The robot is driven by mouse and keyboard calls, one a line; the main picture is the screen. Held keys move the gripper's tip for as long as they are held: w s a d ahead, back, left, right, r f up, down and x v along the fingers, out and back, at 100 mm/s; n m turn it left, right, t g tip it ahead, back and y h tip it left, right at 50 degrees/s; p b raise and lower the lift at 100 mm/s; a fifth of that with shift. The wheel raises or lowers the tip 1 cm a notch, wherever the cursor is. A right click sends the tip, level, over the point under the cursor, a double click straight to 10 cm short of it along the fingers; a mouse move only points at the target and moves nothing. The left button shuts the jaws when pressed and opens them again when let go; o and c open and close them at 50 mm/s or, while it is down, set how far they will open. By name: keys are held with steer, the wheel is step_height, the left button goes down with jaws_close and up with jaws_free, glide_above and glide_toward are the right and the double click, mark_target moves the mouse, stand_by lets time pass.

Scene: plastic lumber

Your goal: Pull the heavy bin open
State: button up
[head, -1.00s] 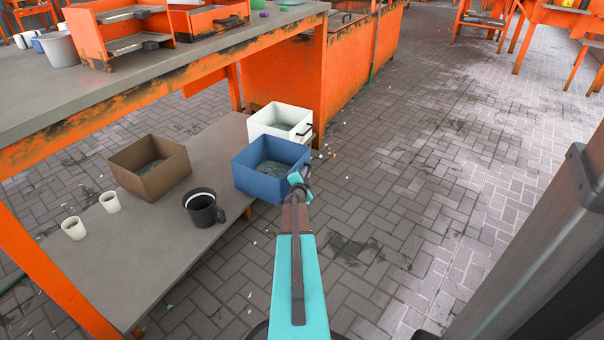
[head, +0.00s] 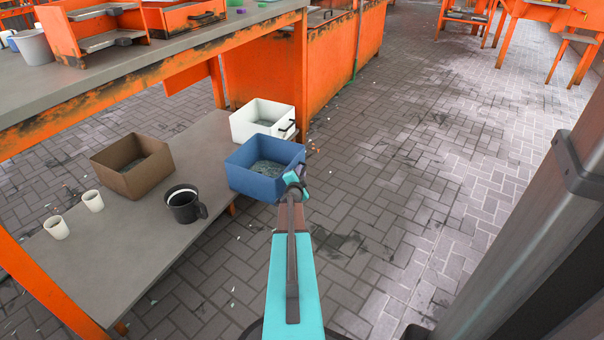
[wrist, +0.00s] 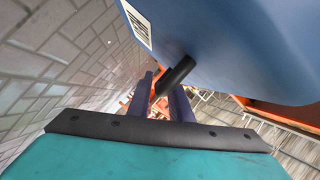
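The blue bin (head: 252,182) is at the right edge of the low grey shelf (head: 150,262), sticking out past it. It is upright, with dark grey fill inside. In the wrist view its blue wall (wrist: 225,40) fills the upper right, with a white label and a dark bar handle (wrist: 178,72). My gripper (head: 298,183) is at the bin's near right corner. In the wrist view its two dark fingers (wrist: 160,98) stand a little apart, with the handle's end between them. They look closed on the handle, though the contact is partly hidden.
A white bin (head: 240,130) stands behind the blue one, a brown bin (head: 118,180) to its left. A black mug (head: 185,205) and two white cups (head: 57,228) are on the shelf. Brick floor (head: 420,190) is open on the right; a grey post (head: 560,220) stands near right.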

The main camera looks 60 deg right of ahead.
steer(key=shift+o, duration=0.8)
steer(key=p+v, duration=0.4)
steer(key=v, duration=0.9)
steer(key=shift+a, duration=0.35)
steer(key=shift+s+r, duration=0.1)
steer(key=shift+r, duration=0.05)
steer(key=shift+s, duration=0.1)
